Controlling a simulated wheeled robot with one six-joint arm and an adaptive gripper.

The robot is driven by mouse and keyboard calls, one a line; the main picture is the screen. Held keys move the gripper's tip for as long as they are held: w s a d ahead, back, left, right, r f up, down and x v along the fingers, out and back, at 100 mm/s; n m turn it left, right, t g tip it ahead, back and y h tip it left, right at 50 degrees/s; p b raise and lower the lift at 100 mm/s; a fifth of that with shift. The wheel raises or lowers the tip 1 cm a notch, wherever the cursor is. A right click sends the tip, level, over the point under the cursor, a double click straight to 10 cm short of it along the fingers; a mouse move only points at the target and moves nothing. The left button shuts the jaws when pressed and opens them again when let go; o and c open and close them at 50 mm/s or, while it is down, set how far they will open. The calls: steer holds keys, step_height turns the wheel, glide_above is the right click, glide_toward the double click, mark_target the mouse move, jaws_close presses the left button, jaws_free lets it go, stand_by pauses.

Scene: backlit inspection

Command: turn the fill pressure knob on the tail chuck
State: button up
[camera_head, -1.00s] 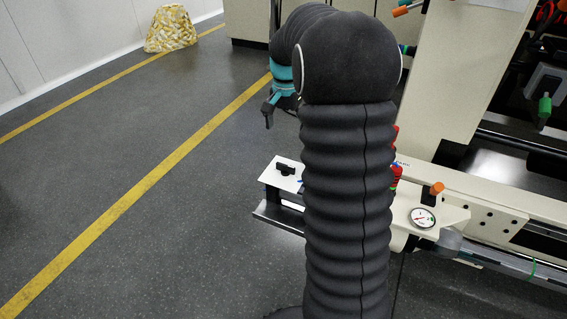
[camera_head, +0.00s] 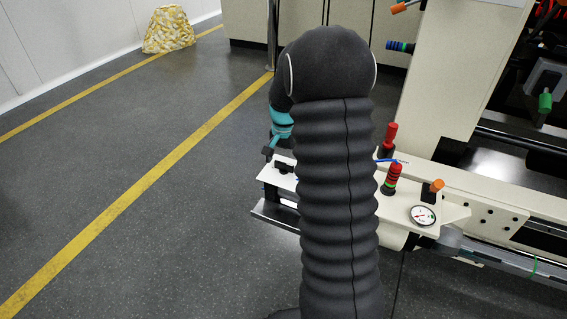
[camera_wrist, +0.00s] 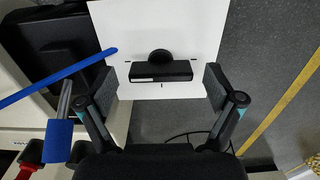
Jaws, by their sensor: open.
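A black bar-shaped knob (camera_head: 284,167) sits on a white plate (camera_head: 270,177) at the left end of the cream machine carriage. No readable label shows which control it is. In the wrist view the knob (camera_wrist: 160,71) lies crosswise on the plate (camera_wrist: 203,25), between my spread fingertips and slightly beyond them. My gripper (camera_wrist: 160,84) is open and empty, with a gap at each end of the knob. In the head view my gripper (camera_head: 269,152) is just above and left of the knob, partly hidden by my arm.
A blue rod (camera_wrist: 60,78) and a blue-capped lever (camera_wrist: 59,138) stand close to my left finger. Open floor (camera_head: 130,245) lies left.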

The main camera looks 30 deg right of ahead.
steer(key=shift+c, duration=0.3)
steer(key=c, duration=1.1)
steer(key=shift+a, duration=0.15)
